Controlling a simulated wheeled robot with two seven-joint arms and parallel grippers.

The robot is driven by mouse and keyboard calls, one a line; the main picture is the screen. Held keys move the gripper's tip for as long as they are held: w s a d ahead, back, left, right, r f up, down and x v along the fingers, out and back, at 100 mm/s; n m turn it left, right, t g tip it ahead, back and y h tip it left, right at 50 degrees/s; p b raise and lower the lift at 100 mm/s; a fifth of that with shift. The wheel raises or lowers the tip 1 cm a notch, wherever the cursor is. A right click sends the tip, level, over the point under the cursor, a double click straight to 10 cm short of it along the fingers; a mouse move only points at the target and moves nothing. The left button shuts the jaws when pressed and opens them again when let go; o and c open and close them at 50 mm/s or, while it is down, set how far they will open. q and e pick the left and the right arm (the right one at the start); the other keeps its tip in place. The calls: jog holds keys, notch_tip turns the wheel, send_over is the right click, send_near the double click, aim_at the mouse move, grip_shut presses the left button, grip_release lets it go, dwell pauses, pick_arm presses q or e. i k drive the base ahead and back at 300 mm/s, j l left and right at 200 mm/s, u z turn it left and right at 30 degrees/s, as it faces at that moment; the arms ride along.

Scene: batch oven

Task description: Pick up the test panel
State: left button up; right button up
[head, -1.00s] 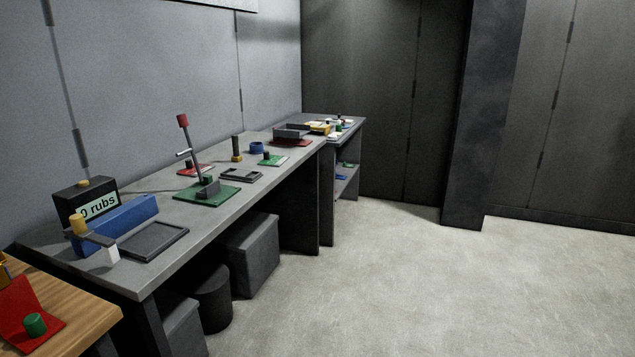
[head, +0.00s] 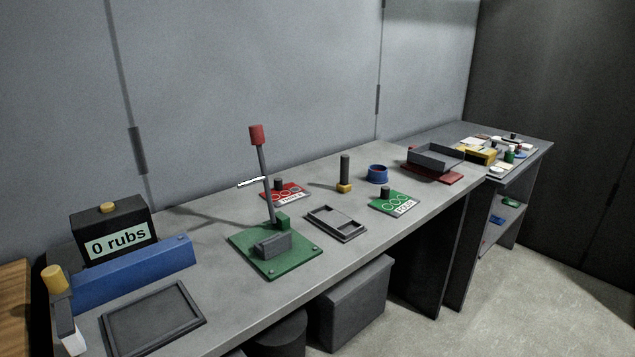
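I cannot tell for sure which thing is the test panel. On the grey bench lie a flat dark rimmed tray (head: 152,320) at the front left and a smaller dark frame with recesses (head: 337,223) in the middle. A red labelled plate (head: 284,193) and a green labelled plate (head: 394,202), each with a dark knob, lie farther back. A black box reading "0 rubs" (head: 112,236) stands behind a blue block (head: 135,272) at the left. Neither of my grippers is in view.
A green base (head: 276,252) carries a tall lever with a red top (head: 257,135). A dark post (head: 345,172), a blue ring (head: 377,173) and a grey bin on a red base (head: 435,157) stand farther along. Dark bins sit under the bench. Floor at the right is clear.

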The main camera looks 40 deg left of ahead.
aim_at(282, 194)
jog(key=i+l+u, duration=0.1)
jog(key=i+u, duration=0.25)
jog(key=i+l+u, duration=0.3)
jog(key=i, duration=0.25)
jog(key=j, duration=0.1)
